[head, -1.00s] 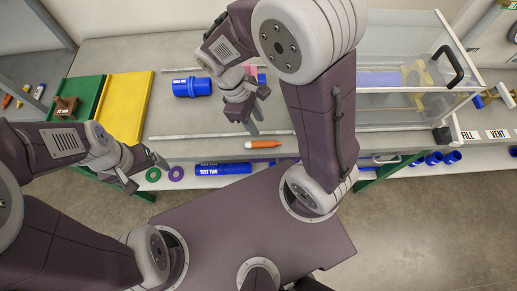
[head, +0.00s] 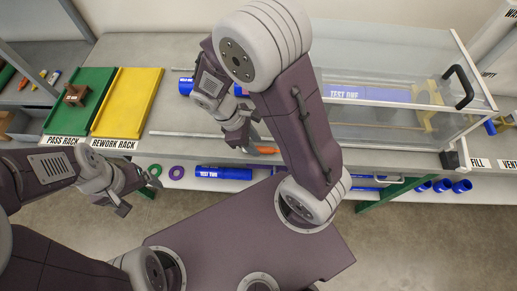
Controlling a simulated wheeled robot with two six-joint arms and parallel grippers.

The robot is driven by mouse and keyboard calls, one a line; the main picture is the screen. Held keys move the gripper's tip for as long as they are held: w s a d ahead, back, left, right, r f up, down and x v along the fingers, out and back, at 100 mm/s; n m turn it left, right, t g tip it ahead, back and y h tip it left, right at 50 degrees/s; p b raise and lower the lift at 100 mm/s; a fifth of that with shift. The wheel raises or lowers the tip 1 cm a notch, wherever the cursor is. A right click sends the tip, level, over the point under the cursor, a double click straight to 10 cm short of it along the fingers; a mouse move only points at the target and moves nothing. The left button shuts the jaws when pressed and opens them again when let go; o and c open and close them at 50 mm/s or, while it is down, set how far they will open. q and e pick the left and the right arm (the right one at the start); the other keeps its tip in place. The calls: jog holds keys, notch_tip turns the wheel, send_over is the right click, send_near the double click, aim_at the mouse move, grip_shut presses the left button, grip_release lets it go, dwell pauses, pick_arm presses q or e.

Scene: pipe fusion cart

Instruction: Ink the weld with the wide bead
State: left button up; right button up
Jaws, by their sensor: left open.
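A blue pipe piece with a white label (head: 186,86) lies on the bench, mostly hidden behind my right arm. A small bit of blue (head: 238,90) shows on the other side of that arm. An orange marker (head: 266,150) lies near the bench's front edge, its left part hidden by my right gripper (head: 245,138). That gripper is over the marker's left end; whether its fingers touch or grip it cannot be told. My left gripper (head: 134,196) is open and empty in front of the bench, near the lower shelf. No weld bead can be made out.
A green pass rack (head: 92,112) holding a brown block (head: 75,94) and a yellow rework rack (head: 128,103) stand at left. Green (head: 155,170) and purple (head: 176,173) rings and a blue tube (head: 223,173) sit below.

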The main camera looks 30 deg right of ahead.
jog(key=shift+x, duration=1)
jog(key=shift+f, duration=0.1)
grip_shut()
